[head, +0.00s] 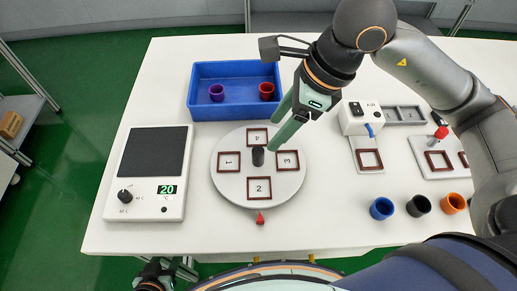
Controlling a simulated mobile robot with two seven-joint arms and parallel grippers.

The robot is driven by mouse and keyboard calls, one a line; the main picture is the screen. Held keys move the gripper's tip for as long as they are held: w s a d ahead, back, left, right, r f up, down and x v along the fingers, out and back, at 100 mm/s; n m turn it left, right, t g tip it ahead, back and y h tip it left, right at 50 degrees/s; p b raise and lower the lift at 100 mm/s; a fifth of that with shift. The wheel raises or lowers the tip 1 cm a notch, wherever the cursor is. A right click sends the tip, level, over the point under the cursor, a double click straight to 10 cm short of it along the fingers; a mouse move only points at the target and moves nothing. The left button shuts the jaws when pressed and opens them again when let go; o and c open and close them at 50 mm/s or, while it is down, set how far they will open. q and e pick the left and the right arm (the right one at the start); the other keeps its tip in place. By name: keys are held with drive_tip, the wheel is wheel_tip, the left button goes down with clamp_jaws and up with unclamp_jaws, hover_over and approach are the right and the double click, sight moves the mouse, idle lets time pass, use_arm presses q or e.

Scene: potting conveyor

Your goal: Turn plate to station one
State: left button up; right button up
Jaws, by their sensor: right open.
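The round grey plate (238,188) lies on the white table, with framed squares numbered 1 at left, 2 at front, 3 at right and 4 at back. A short dark knob (258,157) stands at its centre. A red pointer (260,218) sits at the plate's front edge, in line with square 2. My right gripper (274,132) is open, its green fingers slanting down over the plate's back right part near the knob. Whether a finger touches the knob or plate, I cannot tell.
A blue tray (235,114) behind the plate holds a purple cup (217,92) and a red cup (266,91). A heater box (145,190) stands at left, a white switch box (360,118) at right. Blue (382,208), black (419,205) and orange (453,203) cups stand front right.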

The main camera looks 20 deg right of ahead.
sight(258, 150)
drive_tip(key=x, duration=1)
drive_tip(key=shift+d+r, duration=0.1)
clamp_jaws()
idle(1.1)
